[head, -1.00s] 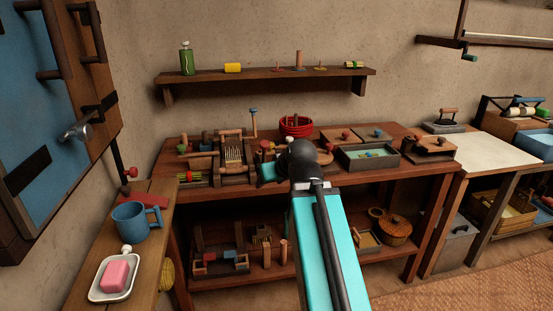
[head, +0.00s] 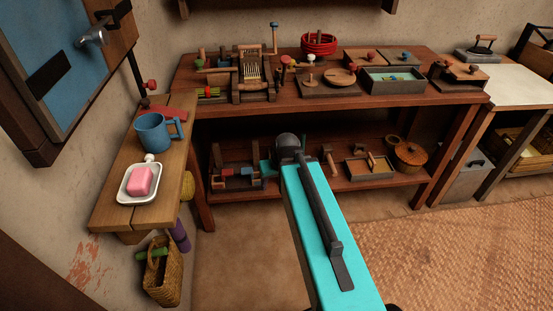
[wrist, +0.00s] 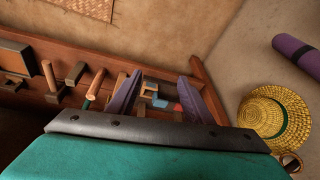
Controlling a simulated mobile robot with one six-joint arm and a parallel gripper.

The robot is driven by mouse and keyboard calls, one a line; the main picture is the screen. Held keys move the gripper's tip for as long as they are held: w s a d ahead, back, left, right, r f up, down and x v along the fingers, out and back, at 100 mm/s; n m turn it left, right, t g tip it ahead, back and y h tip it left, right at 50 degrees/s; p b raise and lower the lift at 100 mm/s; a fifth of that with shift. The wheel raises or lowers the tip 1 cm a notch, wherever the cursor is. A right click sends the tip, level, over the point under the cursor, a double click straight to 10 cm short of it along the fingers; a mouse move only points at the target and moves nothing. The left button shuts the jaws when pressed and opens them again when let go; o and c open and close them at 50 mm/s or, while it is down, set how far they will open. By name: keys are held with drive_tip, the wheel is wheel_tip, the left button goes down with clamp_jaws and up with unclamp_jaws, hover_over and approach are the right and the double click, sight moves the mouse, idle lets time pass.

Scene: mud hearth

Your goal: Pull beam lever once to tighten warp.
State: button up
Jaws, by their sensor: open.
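A small wooden loom (head: 256,80) with pale warp threads stands on the upper bench top, left of centre. An upright post with a blue top (head: 274,38) rises at its back right; it may be the beam lever, but I cannot tell. My gripper (wrist: 160,97) is open and empty, its two dark purple fingers apart. Beyond them in the wrist view are blue and red blocks (wrist: 160,102) on a wooden surface. In the head view my arm hides most of the gripper, which shows in front of the lower shelf, below the loom.
The bench (head: 330,105) also holds a red coil (head: 319,43) and a grey tray (head: 393,82). A side shelf (head: 110,210) at left carries a blue mug (head: 152,133) and pink soap (head: 140,181).

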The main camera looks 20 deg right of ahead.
drive_tip(key=s+a+f+g, duration=0.25)
drive_tip(key=s+f, duration=0.35)
drive_tip(key=f, duration=0.3)
drive_tip(key=s+a+f+g, duration=0.1)
drive_tip(key=s+a+f, duration=0.2)
drive_tip(key=s+f, duration=0.45)
drive_tip(key=s+a+f+g, duration=0.1)
drive_tip(key=s+f+g, duration=0.1)
drive_tip(key=s+f, duration=0.5)
drive_tip(key=s+a+f+n+g+h, duration=0.1)
drive_tip(key=s+f+g, duration=0.1)
drive_tip(key=s+f, duration=0.6)
drive_tip(key=s, duration=0.3)
drive_tip(key=shift+a+g, duration=0.3)
drive_tip(key=shift+g, duration=0.05)
drive_tip(key=shift+c, duration=0.3)
drive_tip(key=c, duration=0.3)
